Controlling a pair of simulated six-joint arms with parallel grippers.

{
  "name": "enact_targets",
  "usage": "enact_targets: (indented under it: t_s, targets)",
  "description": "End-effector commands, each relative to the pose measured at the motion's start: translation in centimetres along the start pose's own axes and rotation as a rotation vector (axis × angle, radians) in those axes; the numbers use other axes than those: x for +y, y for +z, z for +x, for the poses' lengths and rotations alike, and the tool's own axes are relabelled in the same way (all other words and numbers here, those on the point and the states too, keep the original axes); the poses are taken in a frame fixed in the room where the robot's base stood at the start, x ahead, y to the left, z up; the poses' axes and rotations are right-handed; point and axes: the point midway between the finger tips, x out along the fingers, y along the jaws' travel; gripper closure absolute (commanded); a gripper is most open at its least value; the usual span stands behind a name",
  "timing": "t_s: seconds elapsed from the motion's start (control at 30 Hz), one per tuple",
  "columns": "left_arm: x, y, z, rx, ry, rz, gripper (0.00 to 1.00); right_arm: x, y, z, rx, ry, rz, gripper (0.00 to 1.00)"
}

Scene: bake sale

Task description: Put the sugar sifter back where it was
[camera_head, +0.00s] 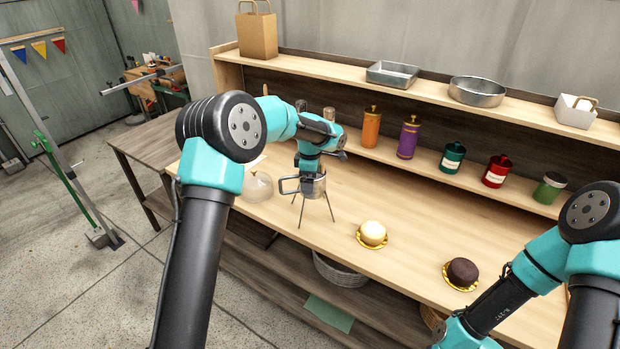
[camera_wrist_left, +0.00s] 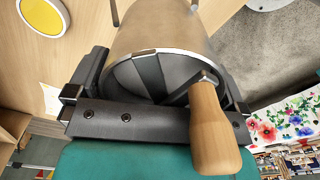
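The sugar sifter (camera_head: 314,186) is a metal cylinder with a side handle, upright in the head view above the tabletop near the left end. Thin legs of a wire stand (camera_head: 331,209) reach down to the table around and below it; I cannot tell whether the sifter rests in the stand. My left gripper (camera_head: 311,172) is at the sifter's top. In the left wrist view the sifter (camera_wrist_left: 170,35) lies between the two fingers, which close on its sides, with its wooden crank knob (camera_wrist_left: 207,125) near the camera. My right gripper's fingers are outside the view.
A pale cake (camera_head: 372,233) and a dark cake (camera_head: 462,271) sit on gold boards to the right. A clear glass dome (camera_head: 258,187) is left of the sifter. Several jars, including an orange one (camera_head: 371,128), line the lower shelf. The wooden tabletop (camera_head: 420,210) is mostly clear.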

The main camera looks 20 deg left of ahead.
Motion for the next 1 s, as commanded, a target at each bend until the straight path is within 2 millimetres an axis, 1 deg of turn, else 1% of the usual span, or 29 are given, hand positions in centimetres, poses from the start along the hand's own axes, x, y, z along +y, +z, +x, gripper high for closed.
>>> enact_targets:
  t_s: [0.27, 0.43, 0.57, 0.8, 1.0]
  targets:
    - [0.0, 0.0, -0.1, 0.000, 0.001, 0.000, 0.00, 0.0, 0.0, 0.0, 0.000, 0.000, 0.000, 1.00]
    - [0.0, 0.0, -1.2, 0.000, 0.002, 0.001, 0.00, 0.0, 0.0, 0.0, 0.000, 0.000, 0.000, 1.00]
    - [0.1, 0.0, -3.1, 0.000, 0.004, 0.001, 0.00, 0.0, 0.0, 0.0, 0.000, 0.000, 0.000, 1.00]
    - [0.1, 0.0, -7.6, -0.001, 0.005, -0.001, 0.00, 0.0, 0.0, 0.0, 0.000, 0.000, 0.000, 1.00]
    - [0.0, 0.1, -10.8, 0.000, 0.002, 0.001, 0.00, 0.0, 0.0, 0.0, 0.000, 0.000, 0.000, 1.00]
